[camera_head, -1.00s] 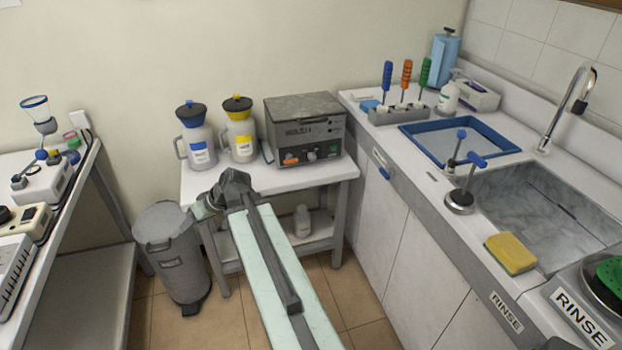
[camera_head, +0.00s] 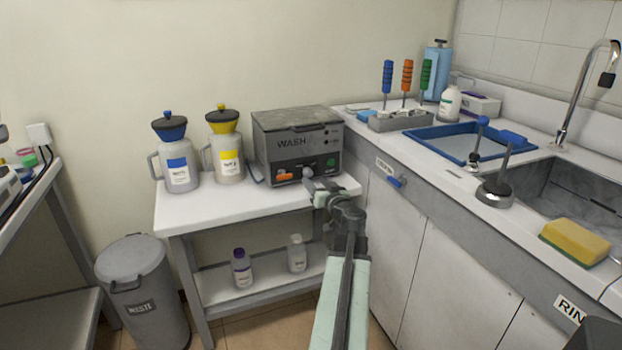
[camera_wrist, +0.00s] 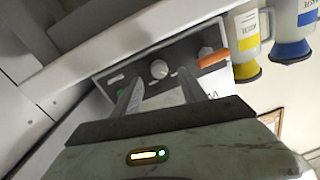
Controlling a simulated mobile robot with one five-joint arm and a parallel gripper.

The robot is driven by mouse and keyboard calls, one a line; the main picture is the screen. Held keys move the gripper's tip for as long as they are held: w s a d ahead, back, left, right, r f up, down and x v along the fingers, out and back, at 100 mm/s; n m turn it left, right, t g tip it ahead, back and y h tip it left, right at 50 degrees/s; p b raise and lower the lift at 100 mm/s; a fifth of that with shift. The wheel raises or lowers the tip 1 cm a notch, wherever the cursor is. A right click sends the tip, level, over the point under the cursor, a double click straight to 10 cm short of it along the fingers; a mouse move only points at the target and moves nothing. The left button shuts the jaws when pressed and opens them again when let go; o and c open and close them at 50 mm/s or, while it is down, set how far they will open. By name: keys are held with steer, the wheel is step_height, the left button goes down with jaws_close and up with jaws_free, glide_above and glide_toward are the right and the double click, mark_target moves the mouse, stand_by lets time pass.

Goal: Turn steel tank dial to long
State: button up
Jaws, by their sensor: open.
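The steel tank (camera_head: 290,140), a dark grey box marked WASH, stands on the white side table. Its front panel has an orange switch (camera_head: 285,176), a light grey dial (camera_head: 308,172) and a green button (camera_head: 330,162). My gripper (camera_head: 315,186) is in front of this panel at the dial, partly covering it. In the wrist view the picture is turned over; the round dial (camera_wrist: 159,69) shows between the open fingers (camera_wrist: 159,80), near their tips. I cannot tell whether the fingers touch it. The dial's setting and labels are too small to read.
A blue-capped jug (camera_head: 175,155) and a yellow-capped jug (camera_head: 226,150) stand left of the tank. The counter (camera_head: 410,185) with sink and tray is close on the right. Two bottles stand on the lower shelf (camera_head: 215,283). A waste bin (camera_head: 145,285) is at left.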

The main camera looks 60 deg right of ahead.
mark_target(309, 174)
steer(key=x, duration=0.5)
steer(key=shift+d, duration=0.1)
jaws_close()
steer(key=m, duration=0.8)
steer(key=shift+w+m+b, duration=0.1)
steer(key=shift+m+b, duration=0.25)
steer(key=shift+m, duration=0.05)
steer(key=m, duration=0.4)
steer(key=shift+m+h, duration=0.3)
steer(key=m, duration=0.4)
steer(key=shift+m, duration=0.4)
